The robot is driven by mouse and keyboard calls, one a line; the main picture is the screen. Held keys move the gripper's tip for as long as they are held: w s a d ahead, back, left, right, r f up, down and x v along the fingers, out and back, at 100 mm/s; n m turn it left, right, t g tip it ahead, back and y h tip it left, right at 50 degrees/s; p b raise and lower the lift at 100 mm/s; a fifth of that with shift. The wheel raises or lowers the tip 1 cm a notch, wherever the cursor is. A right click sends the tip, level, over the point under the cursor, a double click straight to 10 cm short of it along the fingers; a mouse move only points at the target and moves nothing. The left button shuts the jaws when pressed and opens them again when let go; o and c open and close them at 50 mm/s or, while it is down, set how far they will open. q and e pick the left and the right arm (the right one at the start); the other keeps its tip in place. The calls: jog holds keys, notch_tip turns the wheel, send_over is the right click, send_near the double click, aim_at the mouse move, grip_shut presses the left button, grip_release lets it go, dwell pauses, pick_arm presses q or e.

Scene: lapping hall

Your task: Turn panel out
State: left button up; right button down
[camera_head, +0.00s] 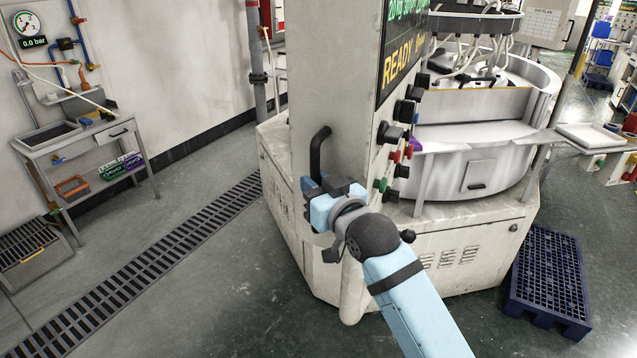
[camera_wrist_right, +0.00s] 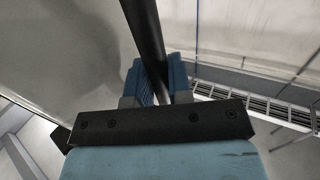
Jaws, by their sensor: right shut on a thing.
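The panel (camera_head: 388,75) is a tall off-white cabinet with a dark screen reading "READY" and a column of knobs and buttons on its right face. A black bent handle (camera_head: 316,152) stands out from its left face. My right gripper (camera_head: 322,181) is at the lower part of this handle and shut on it. In the right wrist view the black bar of the handle (camera_wrist_right: 146,45) runs between the two blue fingers (camera_wrist_right: 160,82). My left gripper is not in view.
The round lapping machine (camera_head: 480,150) stands behind and right of the panel. A blue pallet (camera_head: 549,277) lies on the floor at right. A metal side table (camera_head: 75,140) is at left. A floor grating (camera_head: 150,265) crosses open floor at left.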

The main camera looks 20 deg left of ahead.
jog(key=shift+s+a+r, duration=0.1)
jog(key=shift+r, duration=0.15)
jog(key=c, duration=1.1)
grip_release()
jog(key=shift+a, duration=0.15)
jog(key=shift+f, duration=0.2)
jog(key=b+v, duration=0.3)
jog(key=v, duration=1)
jog(key=shift+s, duration=0.3)
